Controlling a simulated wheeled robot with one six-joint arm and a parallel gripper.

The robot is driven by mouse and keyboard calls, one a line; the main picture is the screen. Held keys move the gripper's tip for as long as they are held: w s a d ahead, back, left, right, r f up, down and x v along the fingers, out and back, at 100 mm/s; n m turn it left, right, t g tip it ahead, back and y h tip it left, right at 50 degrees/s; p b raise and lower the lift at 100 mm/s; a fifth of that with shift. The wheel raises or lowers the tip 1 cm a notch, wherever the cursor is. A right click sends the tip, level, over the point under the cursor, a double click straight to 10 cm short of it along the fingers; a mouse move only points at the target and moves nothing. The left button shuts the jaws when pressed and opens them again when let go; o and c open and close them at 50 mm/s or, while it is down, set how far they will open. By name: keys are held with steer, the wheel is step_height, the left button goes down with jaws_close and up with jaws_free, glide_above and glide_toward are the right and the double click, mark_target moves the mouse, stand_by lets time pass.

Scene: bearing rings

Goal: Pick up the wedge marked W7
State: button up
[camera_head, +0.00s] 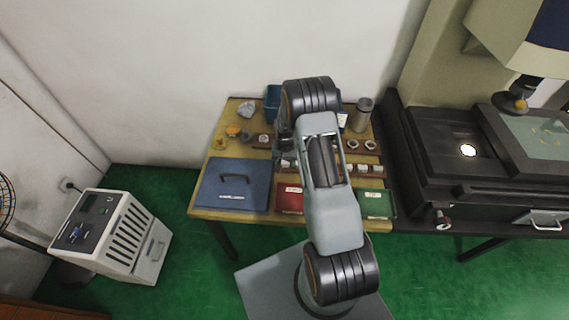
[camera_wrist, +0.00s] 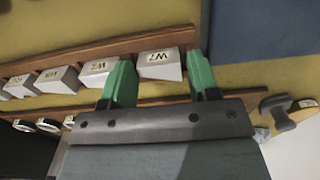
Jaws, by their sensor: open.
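The wedge marked W7 (camera_head: 287,167) is a small pale block on the table. In the wrist view the W7 wedge (camera_wrist: 158,66) is silver-grey with a tan label and sits at the end of a row on a wooden rail. My gripper (camera_wrist: 162,82) is open, its green fingers on either side of this wedge. The left finger is close to the neighbouring wedge (camera_wrist: 98,73) and partly covers it. Small gaps seem to show beside the W7 wedge; contact cannot be told.
More wedges (camera_wrist: 57,79) continue along the wooden rail (camera_wrist: 130,43) to the left. A second rail with rings (camera_wrist: 47,125) runs nearer. A metal flask (camera_head: 363,112) stands behind.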

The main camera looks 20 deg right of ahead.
steer(key=shift+c, duration=0.2)
steer(key=c, duration=0.7)
